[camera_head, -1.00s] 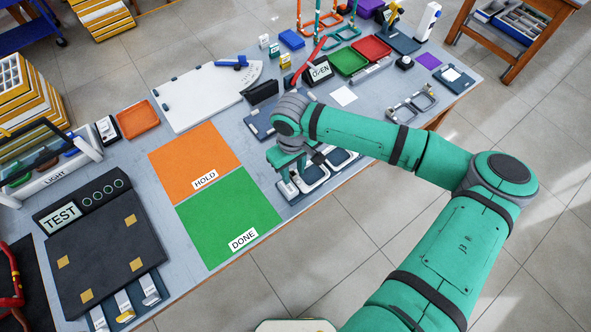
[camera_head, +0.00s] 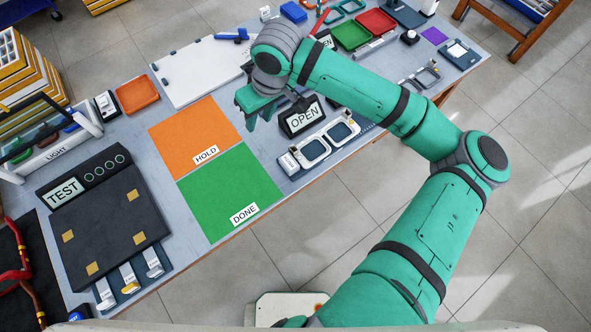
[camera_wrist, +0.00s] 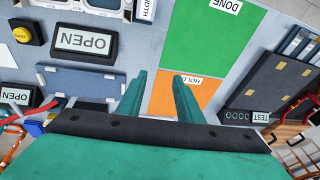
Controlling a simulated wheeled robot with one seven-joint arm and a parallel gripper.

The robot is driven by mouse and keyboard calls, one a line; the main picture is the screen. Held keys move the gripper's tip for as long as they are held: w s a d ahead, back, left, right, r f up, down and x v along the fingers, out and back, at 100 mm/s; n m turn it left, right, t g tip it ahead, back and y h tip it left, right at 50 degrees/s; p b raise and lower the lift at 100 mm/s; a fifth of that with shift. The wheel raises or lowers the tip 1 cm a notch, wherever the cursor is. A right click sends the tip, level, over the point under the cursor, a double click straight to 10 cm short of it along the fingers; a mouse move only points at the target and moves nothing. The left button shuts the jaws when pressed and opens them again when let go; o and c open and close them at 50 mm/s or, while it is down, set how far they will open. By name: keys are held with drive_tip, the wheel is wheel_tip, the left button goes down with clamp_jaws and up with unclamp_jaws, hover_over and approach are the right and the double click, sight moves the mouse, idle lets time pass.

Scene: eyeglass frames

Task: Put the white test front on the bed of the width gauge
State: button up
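The white test front (camera_head: 327,142) lies at the table's front edge, on the grey-blue base of the width gauge (camera_head: 288,163). Its two rims surround dark openings. The front also shows at the top edge of the wrist view (camera_wrist: 97,10), partly cut off, beside the gauge's WIDTH label (camera_wrist: 147,9). Whether it sits flat against the gauge's stops I cannot tell. My gripper (camera_head: 258,118) is above the table, behind and left of the front and apart from it. In the wrist view, its fingers (camera_wrist: 158,76) are spread with nothing between them.
An OPEN sign (camera_head: 302,116) stands just behind the gauge. The orange HOLD mat (camera_head: 190,135) and green DONE mat (camera_head: 228,192) are bare. A dark TEST board (camera_head: 105,225) is at left. Another frame (camera_head: 425,78) stands on the right.

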drive_tip(key=a+r+t+y, duration=0.1)
drive_tip(key=a+r+y, duration=0.2)
drive_tip(key=a, duration=0.5)
drive_tip(key=a+r+t+y, duration=0.1)
drive_tip(key=a+r+y, duration=0.15)
drive_tip(key=a, duration=0.55)
drive_tip(key=w+a+r+m+t+y, duration=0.35)
drive_tip(key=a+r+t+y, duration=0.2)
drive_tip(key=r+y, duration=0.2)
drive_tip(key=s+d+f+m+t+h, duration=0.4)
drive_tip(key=s+d+f+m+h, duration=0.15)
drive_tip(key=d+f, duration=0.35)
drive_tip(key=s+d+f+m+t+h, duration=0.5)
drive_tip(key=s+d+f+h, duration=0.15)
drive_tip(key=d+f, duration=0.2)
drive_tip(key=s+d+f+n+h, duration=0.1)
drive_tip(key=s+d+n, duration=0.1)
drive_tip(key=s+d, duration=0.2)
drive_tip(key=s+d+f+n+g+h, duration=0.1)
drive_tip(key=s+d, duration=0.3)
drive_tip(key=s, duration=0.7)
drive_tip(key=s+d+f+n+g+h, duration=0.1)
drive_tip(key=s+d+f+n, duration=0.2)
drive_tip(key=s+d, duration=0.2)
drive_tip(key=s, duration=0.3)
drive_tip(key=shift+f+h, duration=0.25)
drive_tip(key=shift+h, duration=0.15)
